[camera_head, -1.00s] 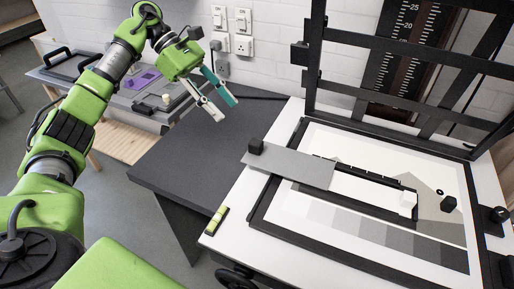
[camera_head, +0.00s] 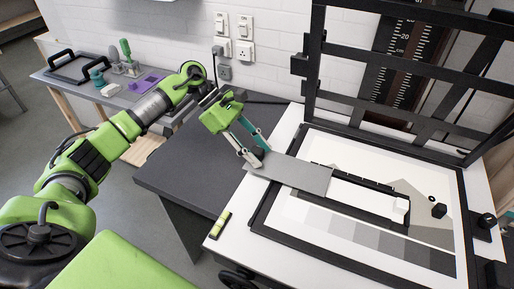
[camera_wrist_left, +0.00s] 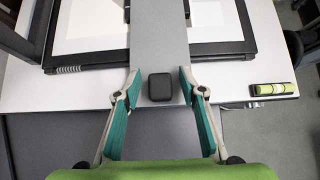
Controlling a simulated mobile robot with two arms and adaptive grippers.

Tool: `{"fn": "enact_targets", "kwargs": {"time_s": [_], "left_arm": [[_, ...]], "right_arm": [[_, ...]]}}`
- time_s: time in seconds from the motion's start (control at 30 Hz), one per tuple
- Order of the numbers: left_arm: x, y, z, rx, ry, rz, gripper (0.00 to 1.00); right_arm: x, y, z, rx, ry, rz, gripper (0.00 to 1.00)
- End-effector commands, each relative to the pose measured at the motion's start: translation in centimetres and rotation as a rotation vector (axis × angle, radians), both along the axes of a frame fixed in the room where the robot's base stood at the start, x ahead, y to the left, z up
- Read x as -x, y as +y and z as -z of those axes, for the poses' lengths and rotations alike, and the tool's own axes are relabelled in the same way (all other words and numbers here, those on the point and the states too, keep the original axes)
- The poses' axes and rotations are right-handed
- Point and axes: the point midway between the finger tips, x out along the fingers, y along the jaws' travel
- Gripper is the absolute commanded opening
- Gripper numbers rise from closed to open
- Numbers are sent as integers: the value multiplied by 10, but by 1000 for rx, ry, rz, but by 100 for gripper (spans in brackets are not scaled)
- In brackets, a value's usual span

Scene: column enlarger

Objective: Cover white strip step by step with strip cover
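The grey strip cover (camera_head: 300,176) lies over the left end of the slotted black frame, its near end reaching out past the easel's left edge. The white strip (camera_head: 362,193) shows bare to the right of the cover. A black knob (camera_wrist_left: 161,87) stands on the cover's outer end. My left gripper (camera_head: 257,158) is open at that end. In the left wrist view its teal-lined fingers stand on both sides of the knob, with gaps visible. The head view partly hides the knob behind the fingers. My right gripper is not in view.
The black-framed easel (camera_head: 325,251) holds a print with grey patches. A spirit level (camera_head: 220,224) lies at the white board's left edge. A dark tabletop (camera_head: 190,165) lies left, mostly clear.

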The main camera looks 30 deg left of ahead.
Motion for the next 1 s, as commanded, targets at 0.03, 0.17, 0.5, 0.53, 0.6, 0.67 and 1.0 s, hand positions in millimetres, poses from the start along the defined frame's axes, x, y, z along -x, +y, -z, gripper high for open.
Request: {"fn": "enact_targets", "kwargs": {"time_s": [0.03, 0.17, 0.5, 0.53, 0.6, 0.67, 1.0], "left_arm": [[0, 0, 0, 0, 0, 0, 38], [0, 0, 0, 0, 0, 0, 32], [-1, -7, 2, 1, 0, 1, 0], [-1, -12, 3, 1, -1, 3, 0], [-2, -24, 3, 2, -2, 4, 0], [-2, -33, 3, 2, -2, 4, 0], [-2, -39, 0, 0, 1, -1, 0]], "right_arm": [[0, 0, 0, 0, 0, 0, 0], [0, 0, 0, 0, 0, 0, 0], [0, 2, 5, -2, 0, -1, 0], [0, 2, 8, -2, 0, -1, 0], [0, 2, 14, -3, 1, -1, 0], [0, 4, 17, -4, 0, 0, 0], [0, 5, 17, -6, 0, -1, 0]]}}
